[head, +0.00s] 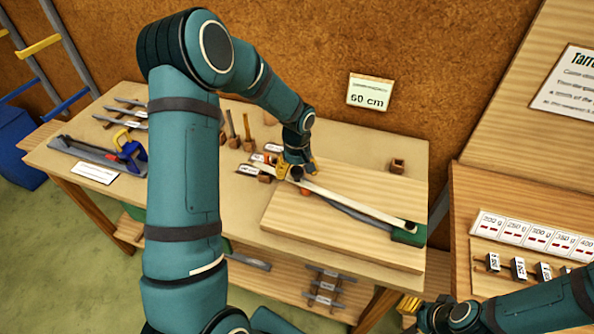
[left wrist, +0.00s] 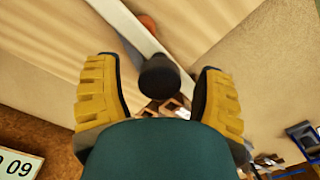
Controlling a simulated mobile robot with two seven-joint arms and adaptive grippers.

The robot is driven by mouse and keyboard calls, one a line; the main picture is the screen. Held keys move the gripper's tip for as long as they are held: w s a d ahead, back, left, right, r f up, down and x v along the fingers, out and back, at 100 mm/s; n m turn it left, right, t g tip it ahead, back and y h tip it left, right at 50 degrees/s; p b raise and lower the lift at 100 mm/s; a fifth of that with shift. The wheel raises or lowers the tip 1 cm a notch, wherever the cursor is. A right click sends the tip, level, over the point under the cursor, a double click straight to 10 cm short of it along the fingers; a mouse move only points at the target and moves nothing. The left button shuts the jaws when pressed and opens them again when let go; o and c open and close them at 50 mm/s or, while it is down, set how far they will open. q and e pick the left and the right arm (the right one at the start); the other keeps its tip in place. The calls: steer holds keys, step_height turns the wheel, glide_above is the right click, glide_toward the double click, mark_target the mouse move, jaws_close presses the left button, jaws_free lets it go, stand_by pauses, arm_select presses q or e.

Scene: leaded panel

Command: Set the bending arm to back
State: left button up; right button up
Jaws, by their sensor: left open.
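The bending arm is a long pale bar (head: 352,205) lying slantwise over the wooden board on the bench.
Small wooden blocks and labels (head: 264,158) lie just left of the board. A dark curved strip (head: 350,210) and an orange piece (head: 304,191) are beside the bar. A small wooden block (head: 397,165) stands at the back right. The board's front (head: 325,235) is clear.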

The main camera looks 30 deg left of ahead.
arm_select(q)
jaws_close()
steer(key=s+n+b, duration=0.1)
steer(key=s, duration=0.1)
steer(key=s+d+n+b, duration=0.1)
steer(key=s, duration=0.2)
steer(key=s+b, duration=0.1)
steer(key=s, duration=0.2)
steer(key=shift+s+d+n, duration=0.2)
steer(key=shift+d+n, duration=0.2)
steer(key=shift+s, duration=0.25)
steer(key=shift+f, duration=0.1)
jaws_free()
steer(key=shift+s+d, duration=0.1)
steer(key=shift+r, duration=0.2)
